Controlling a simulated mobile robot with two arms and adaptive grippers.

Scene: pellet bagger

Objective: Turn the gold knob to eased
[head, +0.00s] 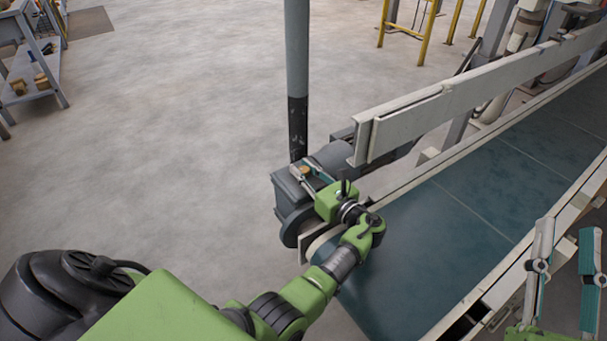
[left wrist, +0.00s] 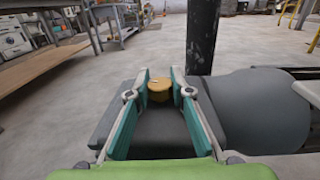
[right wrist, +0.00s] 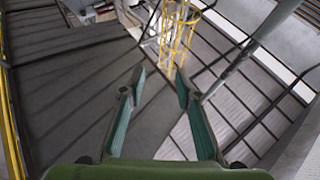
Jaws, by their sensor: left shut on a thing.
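The gold knob (left wrist: 159,88) sits on top of a dark grey motor box (left wrist: 158,130) at the near end of the conveyor. In the head view the knob (head: 305,170) is small and partly covered by my left gripper (head: 306,174). In the left wrist view my left gripper (left wrist: 159,80) has its fingertips on either side of the knob, shut on it. A pale pointer mark shows on the knob's top, too small to read. My right gripper (right wrist: 162,75) is open and empty; in the head view it (head: 567,232) is at the lower right.
The teal conveyor belt (head: 500,205) with pale side rails (head: 480,90) runs to the upper right. A dark post (head: 298,90) stands just behind the motor box. A shelf unit (head: 35,65) stands at the far left. The floor between is clear.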

